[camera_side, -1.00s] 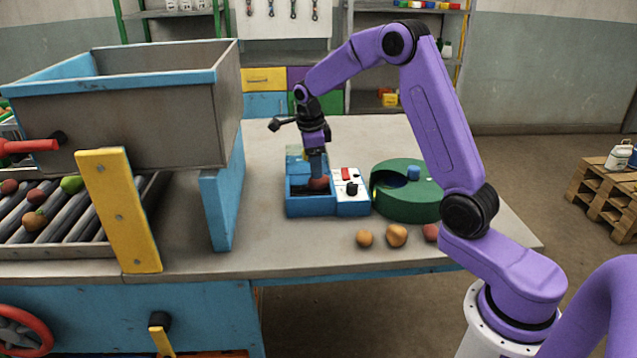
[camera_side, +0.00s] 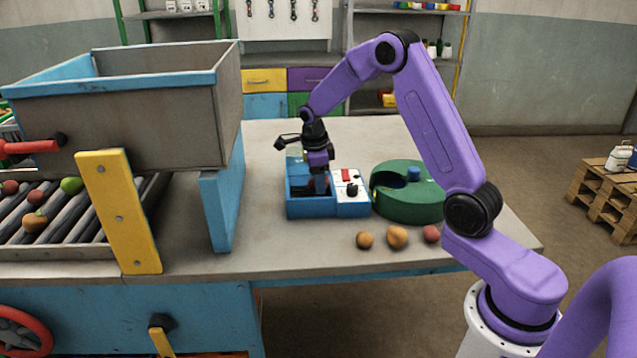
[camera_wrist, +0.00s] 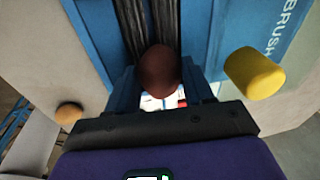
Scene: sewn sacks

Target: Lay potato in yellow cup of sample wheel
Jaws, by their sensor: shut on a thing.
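My gripper (camera_side: 319,187) is low in the blue open-topped box on the table, shut on a reddish-brown potato. The wrist view shows this potato (camera_wrist: 159,70) in front of dark brush strips (camera_wrist: 161,22) on a blue unit lettered "BRUSH". In the side view the potato is mostly hidden by the gripper and the box wall. The sample wheel looks to be the green round drum (camera_side: 407,203) with a blue hub, right of the box. I cannot make out its yellow cup clearly.
A white panel (camera_side: 349,190) with a red switch and black knob adjoins the box. Several loose potatoes (camera_side: 397,237) lie in front of the drum. A grey hopper (camera_side: 150,120) and rollers stand left. A yellow cylinder (camera_wrist: 254,73) shows in the wrist view.

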